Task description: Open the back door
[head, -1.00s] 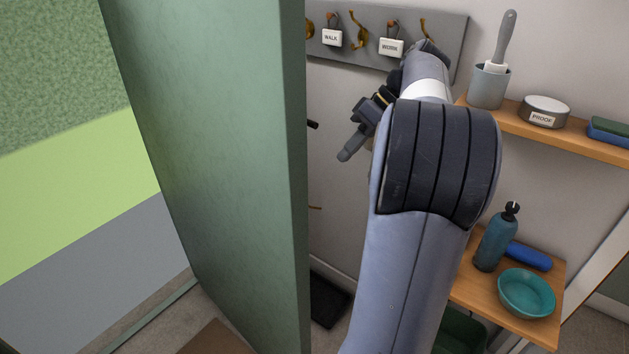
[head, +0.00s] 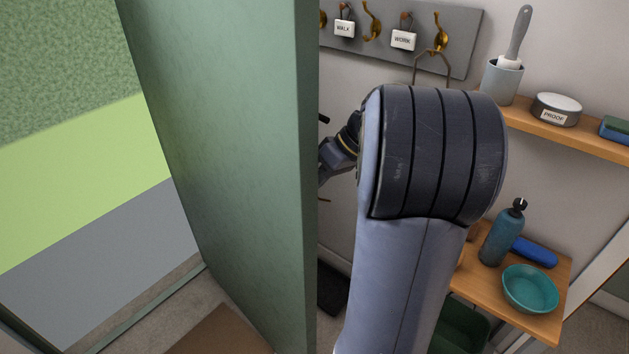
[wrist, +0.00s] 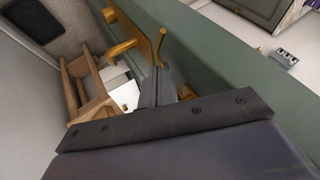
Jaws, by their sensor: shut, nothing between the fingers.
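The green back door (head: 220,160) stands ajar in the head view, with grass and paving showing through the opening to its left. My gripper's body (head: 338,158) is just right of the door's free edge, and its fingertips are hidden behind the door. In the wrist view the gripper's fingers (wrist: 157,88) are shut and empty, close to the green door face (wrist: 225,65). Brass door fittings (wrist: 140,35) with a lever (wrist: 122,47) are just beyond the fingertips. I cannot tell whether the fingers touch them.
A grey hook board (head: 465,45) with tagged hooks hangs on the wall. On the right, a shelf (head: 580,142) holds a brush pot and a tin. A lower shelf (head: 545,322) holds a bottle (head: 502,235) and teal bowl (head: 530,288). A brown mat (head: 225,335) lies by the door.

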